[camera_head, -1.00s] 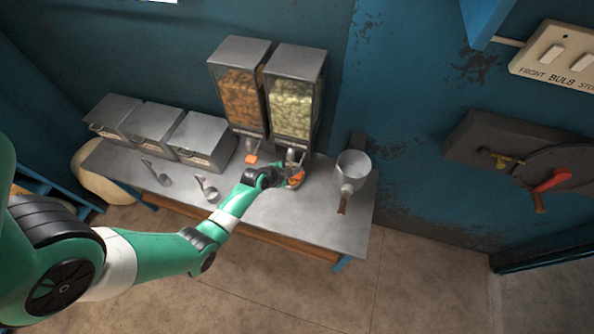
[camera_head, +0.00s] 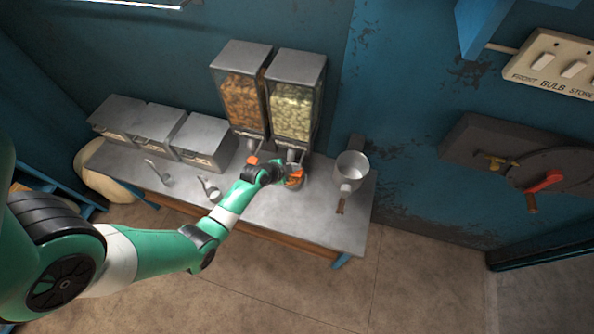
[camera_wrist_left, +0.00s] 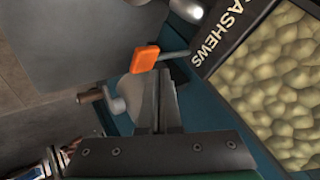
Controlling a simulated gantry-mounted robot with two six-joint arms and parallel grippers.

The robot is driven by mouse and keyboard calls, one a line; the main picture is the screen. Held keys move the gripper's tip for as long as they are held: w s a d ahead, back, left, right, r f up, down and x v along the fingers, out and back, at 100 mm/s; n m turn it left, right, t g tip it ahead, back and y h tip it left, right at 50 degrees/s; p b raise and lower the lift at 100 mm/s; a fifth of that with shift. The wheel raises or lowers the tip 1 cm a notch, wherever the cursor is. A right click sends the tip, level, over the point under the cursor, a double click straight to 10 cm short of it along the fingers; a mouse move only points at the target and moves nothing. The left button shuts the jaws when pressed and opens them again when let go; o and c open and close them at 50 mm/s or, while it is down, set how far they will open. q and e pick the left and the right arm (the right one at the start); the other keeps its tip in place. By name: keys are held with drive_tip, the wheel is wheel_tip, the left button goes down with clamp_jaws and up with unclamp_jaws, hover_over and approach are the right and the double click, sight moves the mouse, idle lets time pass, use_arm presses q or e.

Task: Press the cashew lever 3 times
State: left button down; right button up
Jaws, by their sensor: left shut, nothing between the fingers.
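The cashew dispenser (camera_head: 292,108), a clear-fronted bin of pale nuts, is the right one of two at the back of the table. Its "CASHEWS" label (camera_wrist_left: 222,38) shows in the left wrist view. The cashew lever (camera_wrist_left: 145,58) there is an orange paddle on a metal rod, just beyond my fingertips; I cannot tell whether they touch. Orange also shows beside my gripper in the head view (camera_head: 295,178). My left gripper (camera_head: 282,173) is shut and empty below the dispenser; its closed fingers show in the wrist view (camera_wrist_left: 158,80). My right gripper is out of view.
A dispenser of brown nuts (camera_head: 243,102) stands to the left, with an orange lever (camera_head: 252,160). Lidded metal bins (camera_head: 155,122) and two small scoops (camera_head: 209,188) are on the table's left. The table's front right is clear.

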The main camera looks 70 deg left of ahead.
use_arm(q)
wheel_tip(320, 180, up, 5)
drive_tip(key=p, duration=0.4)
drive_tip(key=shift+r+p, duration=0.1)
drive_tip(key=shift+p, duration=0.25)
idle(0.6)
